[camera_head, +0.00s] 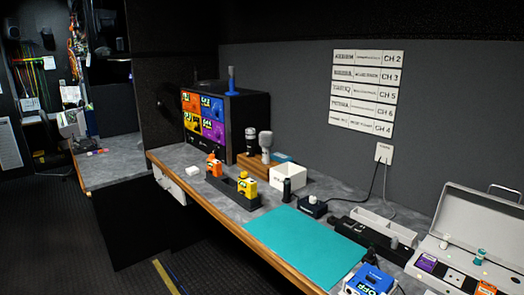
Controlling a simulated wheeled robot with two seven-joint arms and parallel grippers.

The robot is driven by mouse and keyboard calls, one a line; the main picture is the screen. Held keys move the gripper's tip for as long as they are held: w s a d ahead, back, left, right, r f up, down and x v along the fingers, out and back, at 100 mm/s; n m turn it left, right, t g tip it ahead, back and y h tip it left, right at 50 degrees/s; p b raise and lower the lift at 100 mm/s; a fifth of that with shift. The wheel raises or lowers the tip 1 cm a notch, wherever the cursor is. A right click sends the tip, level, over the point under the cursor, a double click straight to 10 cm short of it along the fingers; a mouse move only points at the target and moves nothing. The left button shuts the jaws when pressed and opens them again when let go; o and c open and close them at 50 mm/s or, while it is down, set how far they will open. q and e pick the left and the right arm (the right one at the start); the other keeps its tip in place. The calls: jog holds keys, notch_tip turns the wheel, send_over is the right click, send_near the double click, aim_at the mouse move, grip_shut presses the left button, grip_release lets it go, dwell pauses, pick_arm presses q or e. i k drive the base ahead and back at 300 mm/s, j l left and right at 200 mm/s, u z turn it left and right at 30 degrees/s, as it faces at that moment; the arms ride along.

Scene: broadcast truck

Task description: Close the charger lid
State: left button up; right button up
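A pale grey case (434,274) with a raised lid (482,222) stands at the right edge of the counter and is cut off by the frame. It looks like the charger. The lid is open, tilted back toward the wall, with a handle on its top edge. In the case sit a purple item (426,263), an orange item (487,288) and small knobs with green and white tops. Neither of my grippers shows in the head view.
A teal mat (308,246) lies clear on the counter. A blue pack (369,281) stands at the front edge, left of the case. A black strip and white tray (384,226) lie behind it. A black holder (232,192) with orange and yellow packs is farther left.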

aim_at(474, 219)
jog(key=z, duration=1.5)
